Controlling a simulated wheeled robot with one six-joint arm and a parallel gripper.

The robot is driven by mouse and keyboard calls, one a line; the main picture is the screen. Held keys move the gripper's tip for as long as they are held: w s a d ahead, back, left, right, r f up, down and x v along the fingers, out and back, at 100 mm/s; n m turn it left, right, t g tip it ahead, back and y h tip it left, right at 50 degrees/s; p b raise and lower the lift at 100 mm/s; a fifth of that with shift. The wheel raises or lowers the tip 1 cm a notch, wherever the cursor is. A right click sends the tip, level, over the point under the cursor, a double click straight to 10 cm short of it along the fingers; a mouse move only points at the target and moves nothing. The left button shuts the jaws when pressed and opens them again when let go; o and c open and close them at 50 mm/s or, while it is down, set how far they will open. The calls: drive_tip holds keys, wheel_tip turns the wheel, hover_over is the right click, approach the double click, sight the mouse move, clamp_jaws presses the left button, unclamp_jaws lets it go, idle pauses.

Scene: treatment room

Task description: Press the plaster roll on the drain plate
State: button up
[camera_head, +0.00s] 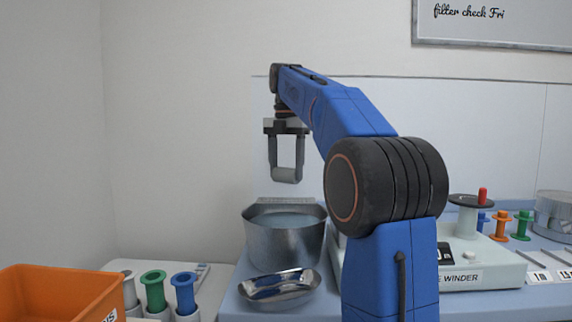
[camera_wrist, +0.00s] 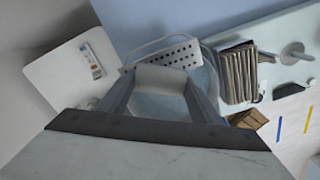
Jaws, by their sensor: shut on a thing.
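My gripper (camera_head: 286,168) is shut on the plaster roll (camera_head: 286,175), a pale grey cylinder held level between the two fingertips. The roll also shows in the wrist view (camera_wrist: 160,79) between the fingers. It hangs in the air above a metal basin (camera_head: 285,245) with a bluish water surface inside. The drain plate (camera_wrist: 184,56), a light plate with rows of dark holes, lies at the basin's rim in the wrist view, partly hidden behind the roll. In the head view the drain plate (camera_head: 285,201) shows as a thin strip at the basin's back edge. Roll and plate are apart.
A shiny metal dish (camera_head: 279,286) sits in front of the basin. A winder machine (camera_head: 480,270) stands right, with coloured spools beyond. An orange bin (camera_head: 62,292) and several upright spools (camera_head: 153,290) are at the lower left. The air around my gripper is clear.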

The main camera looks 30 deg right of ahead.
sight(286, 181)
drive_tip(key=shift+f, duration=1.95)
drive_tip(key=shift+f, duration=0.75)
idle(0.5)
drive_tip(key=shift+r, duration=3.6)
